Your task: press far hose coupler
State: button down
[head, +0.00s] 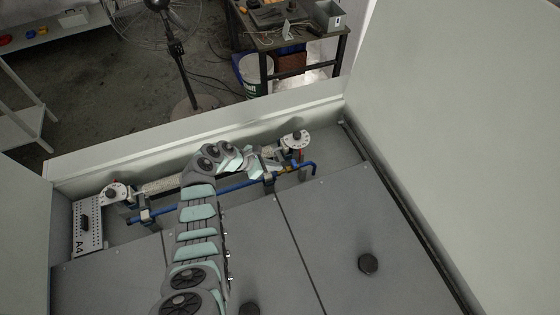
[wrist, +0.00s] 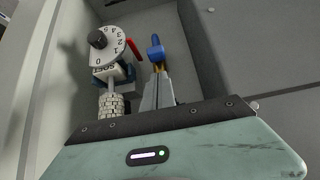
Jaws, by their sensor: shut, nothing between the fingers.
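A blue hose (head: 236,186) runs along the back wall of the machine and bends at a blue elbow (head: 313,166) on its right end. The elbow also shows in the wrist view (wrist: 156,50), with a small brass-coloured coupler part just below it. My gripper (head: 281,168) is shut and empty at the right end of the hose, beside this coupler. In the wrist view my fingertips (wrist: 159,72) point at the brass part and partly hide it. I cannot tell whether they touch it.
A white numbered dial (head: 295,139) with a black knob and a red lever stands just behind my gripper. Another dial (head: 115,192) is at the left, near a perforated A4 plate (head: 88,225). Tall grey walls enclose the sides. Flat grey panels (head: 335,225) lie in front.

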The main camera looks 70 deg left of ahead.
jog(key=b+v, duration=0.1)
jog(key=v, duration=0.9)
jog(key=shift+w+a, duration=0.1)
